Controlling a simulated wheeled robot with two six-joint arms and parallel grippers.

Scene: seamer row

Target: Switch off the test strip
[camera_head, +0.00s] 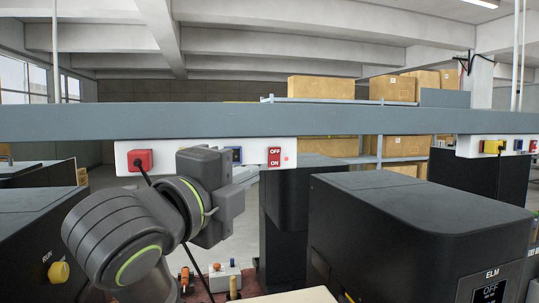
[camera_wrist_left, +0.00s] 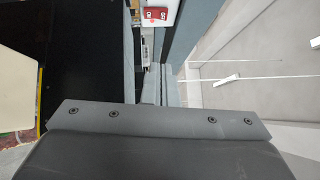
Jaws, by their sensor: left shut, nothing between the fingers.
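A white power strip (camera_head: 305,151) hangs under a long grey beam. It carries a red plug (camera_head: 140,160) with a black cable, a blue socket (camera_head: 237,155) and a red switch (camera_head: 274,157) marked OFF above ON. A small reddish dot shows right of the switch; I cannot tell which half is pressed. My left gripper (camera_head: 252,173) is shut and empty, just left of and below the switch, covering part of the strip. In the left wrist view its fingers (camera_wrist_left: 158,86) point toward the red switch (camera_wrist_left: 155,13), with a visible gap. My right gripper is out of view.
A second strip (camera_head: 466,146) with a yellow plug (camera_head: 492,146) hangs at the right. A large black machine (camera_head: 420,205) stands at front right, another (camera_head: 30,225) at left. Small parts (camera_head: 215,275) lie below my arm. Cardboard boxes (camera_head: 320,87) sit on shelves behind.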

